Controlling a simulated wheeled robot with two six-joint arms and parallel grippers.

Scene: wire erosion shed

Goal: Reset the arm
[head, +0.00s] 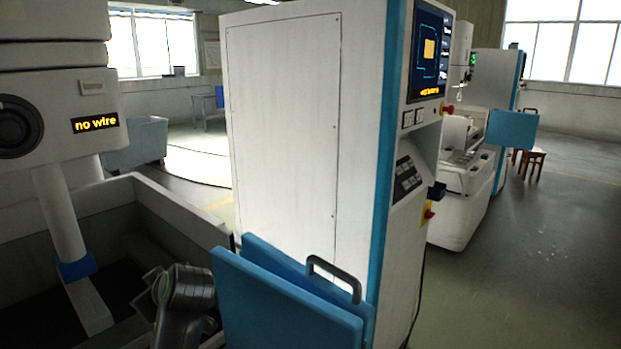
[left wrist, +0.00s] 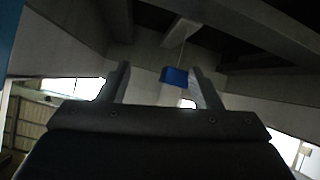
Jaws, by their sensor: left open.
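My left arm reaches into the grey tank (head: 185,215) of the near machine at the lower left of the head view. In the left wrist view my left gripper (left wrist: 160,68) has its two fingers wide apart, with nothing held between them. A blue block (left wrist: 174,76) hangs beyond and between the fingers there, apart from them as far as I can tell. In the head view a blue-tipped pale column (head: 60,215) slants down into the tank, left of my arm. My right gripper is in neither view.
A blue door (head: 285,305) with a grey handle stands close on the right of my arm. Behind it is a tall white cabinet (head: 285,130) with a screen (head: 428,52). The machine head shows a "no wire" display (head: 95,123). Open floor (head: 540,260) lies at the right.

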